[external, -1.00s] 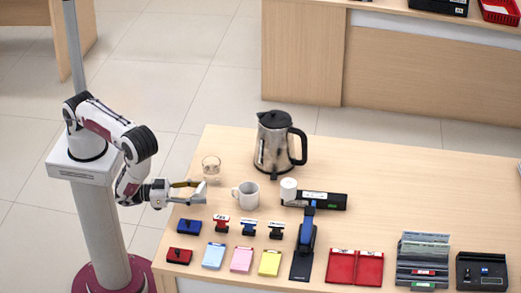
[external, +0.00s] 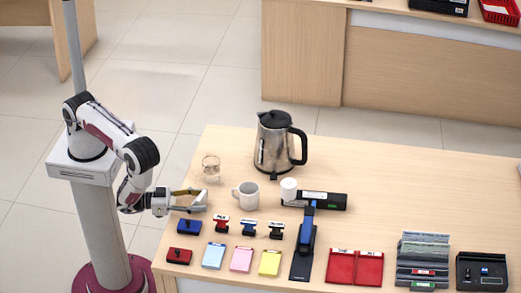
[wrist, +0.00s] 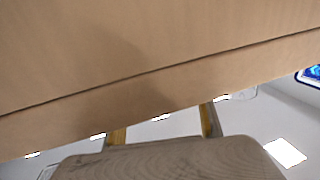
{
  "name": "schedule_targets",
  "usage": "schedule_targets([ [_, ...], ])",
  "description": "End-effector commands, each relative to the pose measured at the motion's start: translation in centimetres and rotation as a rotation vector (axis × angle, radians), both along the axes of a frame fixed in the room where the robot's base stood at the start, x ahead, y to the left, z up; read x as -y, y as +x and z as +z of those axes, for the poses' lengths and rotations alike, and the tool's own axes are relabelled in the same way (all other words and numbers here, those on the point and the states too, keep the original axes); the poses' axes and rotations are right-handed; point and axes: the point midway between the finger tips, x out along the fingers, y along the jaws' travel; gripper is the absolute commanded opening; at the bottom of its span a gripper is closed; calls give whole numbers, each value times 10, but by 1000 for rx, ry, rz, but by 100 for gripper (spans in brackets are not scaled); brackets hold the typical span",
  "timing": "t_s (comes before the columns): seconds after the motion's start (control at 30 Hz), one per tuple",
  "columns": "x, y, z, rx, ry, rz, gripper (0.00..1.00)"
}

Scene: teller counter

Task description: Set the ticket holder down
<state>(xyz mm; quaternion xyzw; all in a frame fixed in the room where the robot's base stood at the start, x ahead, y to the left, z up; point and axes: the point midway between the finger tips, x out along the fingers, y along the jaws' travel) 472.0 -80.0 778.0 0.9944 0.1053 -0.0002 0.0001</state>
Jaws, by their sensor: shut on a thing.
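My gripper (external: 199,200) is shut at the left edge of the counter, in front of the clear glass (external: 211,169) and left of the white mug (external: 246,195). A small pale grey piece, which seems to be the ticket holder (external: 201,198), shows between its fingertips. Its shape is too small to make out, and I cannot tell whether it touches the counter. In the wrist view, the yellowish fingers of my gripper (wrist: 162,128) show behind a grey block, and the held thing cannot be made out clearly.
A blue stamp pad (external: 188,227) lies just in front of my gripper. A steel kettle (external: 274,145) stands behind the mug. The counter (external: 370,180) has free room at right.

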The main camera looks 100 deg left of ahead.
Motion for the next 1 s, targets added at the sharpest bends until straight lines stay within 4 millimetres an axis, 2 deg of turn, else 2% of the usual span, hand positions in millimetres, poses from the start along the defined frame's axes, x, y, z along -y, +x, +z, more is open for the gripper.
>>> schedule_targets([
  [0.5, 0, 0, -4, 0, 1, 0, 27],
  [0.53, 0, 0, -4, 0, 0, 0, 54],
  [0.6, 0, 0, -4, 0, 0, 0, 66],
  [1.0, 0, 0, -5, 0, 0, 0, 66],
])
